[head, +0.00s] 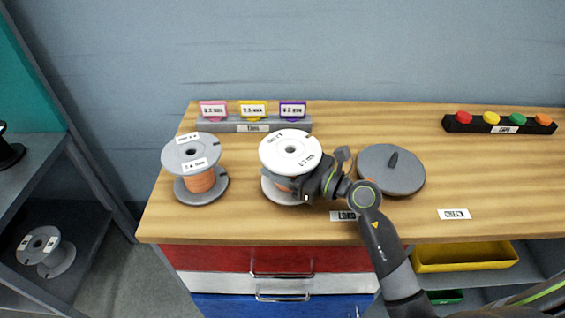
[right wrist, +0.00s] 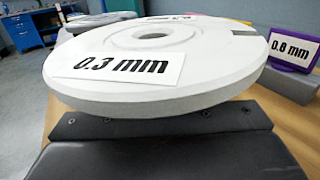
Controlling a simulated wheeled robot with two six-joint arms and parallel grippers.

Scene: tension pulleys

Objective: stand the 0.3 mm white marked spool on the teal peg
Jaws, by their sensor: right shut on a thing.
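The white spool (head: 277,142) stands upright near the middle of the bench in the head view, with copper-coloured winding under its white top flange. In the right wrist view the white spool (right wrist: 205,70) fills the top and its label reads 0.3 mm. My right gripper (head: 303,187) is shut on it below the top flange, from the right. I cannot tell whether its base touches the bench. My left gripper is not in view.
A grey spool (head: 181,150) stands left of the white one. A rack (head: 220,126) with pink, yellow and purple tags is behind. A strip of coloured caps (head: 546,128) lies at the back right. Another spool (head: 52,262) sits on the left shelf. The bench right of the disc is mostly clear.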

